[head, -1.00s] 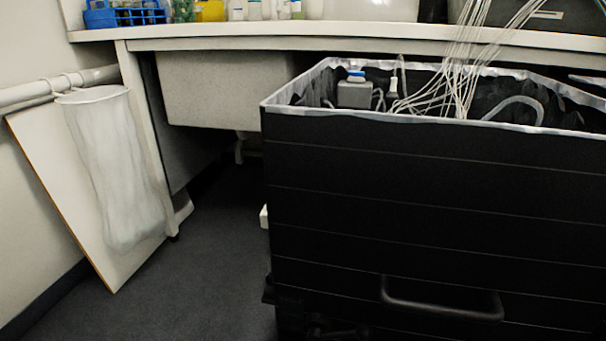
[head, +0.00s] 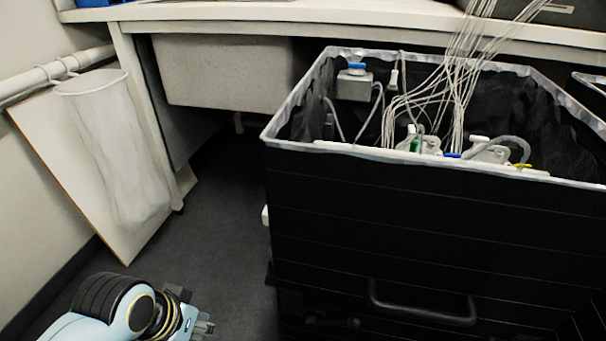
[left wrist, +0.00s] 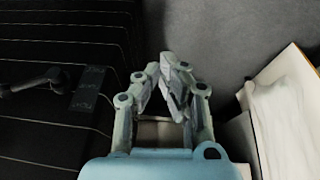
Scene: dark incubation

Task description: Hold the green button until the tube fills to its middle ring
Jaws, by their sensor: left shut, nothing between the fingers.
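My left gripper (head: 203,326) is at the bottom left of the head view, low over the floor and left of the black box. In the left wrist view the left gripper (left wrist: 172,85) is shut and empty, its fingertips together. A small green part (head: 414,145) shows inside the black box, near its front rim; I cannot tell whether it is the button. I cannot make out the tube or its rings. My right gripper is in neither view.
The black box (head: 420,215) with a pale rim fills the right side and holds cables and small devices. A grey unit with a blue top (head: 354,85) stands in its back corner. A clear bag (head: 110,150) hangs at left. The dark floor (head: 225,210) between is free.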

